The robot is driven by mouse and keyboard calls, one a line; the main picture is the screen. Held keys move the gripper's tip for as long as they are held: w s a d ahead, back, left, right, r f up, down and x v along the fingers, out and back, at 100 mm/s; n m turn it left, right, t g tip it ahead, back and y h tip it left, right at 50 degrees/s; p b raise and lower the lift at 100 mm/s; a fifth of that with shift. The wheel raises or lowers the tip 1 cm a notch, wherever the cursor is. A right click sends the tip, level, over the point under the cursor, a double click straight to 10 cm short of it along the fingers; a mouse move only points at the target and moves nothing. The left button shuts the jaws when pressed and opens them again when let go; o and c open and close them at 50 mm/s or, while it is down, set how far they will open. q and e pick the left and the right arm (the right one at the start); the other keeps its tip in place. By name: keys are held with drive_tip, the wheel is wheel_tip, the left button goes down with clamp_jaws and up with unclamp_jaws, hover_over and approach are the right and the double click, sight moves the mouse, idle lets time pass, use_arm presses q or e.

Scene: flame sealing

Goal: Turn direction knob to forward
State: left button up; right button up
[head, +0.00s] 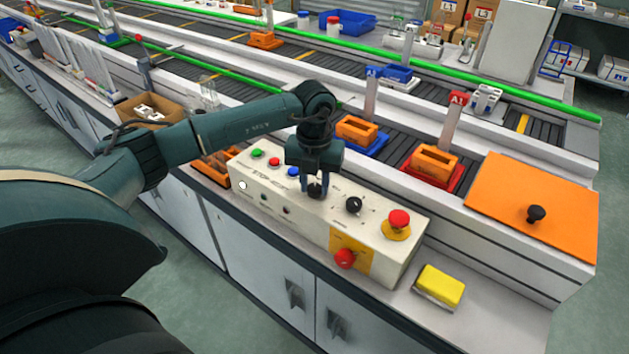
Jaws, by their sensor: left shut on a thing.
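A cream control box (287,215) sits on the counter in the head view. My left gripper (315,184) points down over its top and is shut on a black knob (315,191), which is mostly hidden by the fingers. A second black knob (354,205) with marks around it stands just to the right, apart from the gripper. I cannot read the labels, so I cannot tell which knob sets direction or where the held knob points. My right gripper is not in view.
Green, red and blue buttons (257,153) lie left of the gripper. A red mushroom button (399,219) stands at the box's right end, and a red knob (345,259) is on its front. A yellow block (440,287) lies to the right. Conveyors run behind.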

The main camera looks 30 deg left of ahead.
sight(315, 187)
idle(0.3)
use_arm(q)
drive_tip(key=o, duration=1)
drive_tip(key=shift+c, duration=0.2)
wheel_tip(315, 187, up, 13)
drive_tip(key=shift+b, duration=0.3)
